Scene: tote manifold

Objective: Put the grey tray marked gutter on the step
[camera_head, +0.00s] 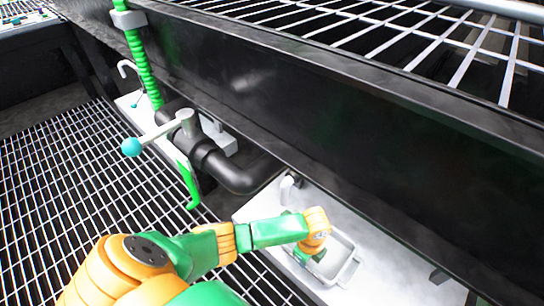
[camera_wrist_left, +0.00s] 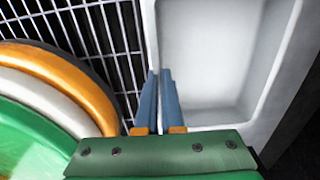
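A grey tray (camera_head: 347,272) with a raised rim shows at the lower middle of the head view, against a pale, flat ledge (camera_head: 385,262). I cannot tell whether it rests on the ledge or is held above it. No marking is readable. The tray fills the upper right of the left wrist view (camera_wrist_left: 210,60), and its inside looks empty. My left gripper (camera_wrist_left: 160,74) has its two blue-grey fingers close together, one on each side of the tray's near-left wall. In the head view my left wrist hides the fingers and part of the tray. My right gripper is out of view.
A dark beam (camera_head: 330,110) runs diagonally behind the ledge. A black pipe (camera_head: 235,175) with a teal-knobbed lever (camera_head: 132,147) and a green hose (camera_head: 145,70) stand left of the tray. Open floor grating (camera_head: 60,190) lies at the left.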

